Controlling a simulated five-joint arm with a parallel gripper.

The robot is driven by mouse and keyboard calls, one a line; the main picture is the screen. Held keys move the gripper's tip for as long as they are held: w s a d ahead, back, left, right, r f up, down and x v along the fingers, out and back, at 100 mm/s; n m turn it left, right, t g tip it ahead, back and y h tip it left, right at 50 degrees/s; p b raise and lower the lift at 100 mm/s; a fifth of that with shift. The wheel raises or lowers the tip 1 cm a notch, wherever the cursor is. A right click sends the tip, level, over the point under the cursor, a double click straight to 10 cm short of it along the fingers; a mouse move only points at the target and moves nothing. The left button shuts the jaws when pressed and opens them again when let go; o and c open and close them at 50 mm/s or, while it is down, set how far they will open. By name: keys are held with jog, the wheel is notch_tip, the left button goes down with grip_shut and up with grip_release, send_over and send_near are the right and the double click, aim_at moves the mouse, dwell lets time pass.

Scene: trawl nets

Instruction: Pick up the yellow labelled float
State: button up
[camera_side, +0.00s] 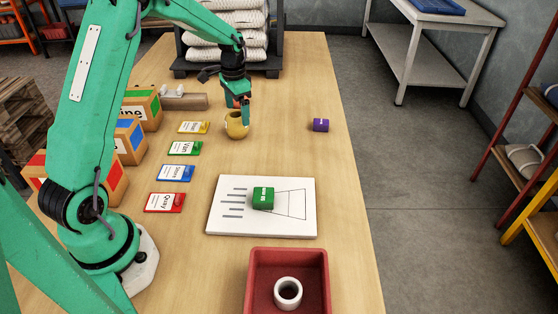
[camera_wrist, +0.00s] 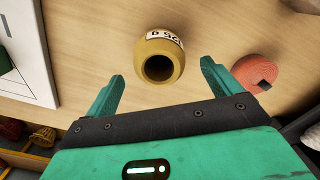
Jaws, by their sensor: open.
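The yellow float (camera_side: 236,125) is a mustard-yellow, rounded hollow piece on the wooden table. In the wrist view the yellow float (camera_wrist: 160,60) shows a dark round opening and a white label with dark print, partly turned away. My gripper (camera_side: 241,103) is just above and beside it in the side view. In the wrist view my gripper (camera_wrist: 162,72) is open, with one green finger on either side of the float's near end. I see no clear contact between fingers and float.
A red round piece (camera_wrist: 255,73) lies just outside the right finger. A purple float (camera_side: 320,125) lies to the right. A red tray (camera_side: 318,262) holds a white ring (camera_side: 288,292).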

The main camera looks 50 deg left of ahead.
aim_at(238, 123)
jog(key=shift+f, duration=0.2)
jog(key=shift+f, duration=2.5)
jog(key=shift+c, duration=0.4)
jog(key=c, duration=1)
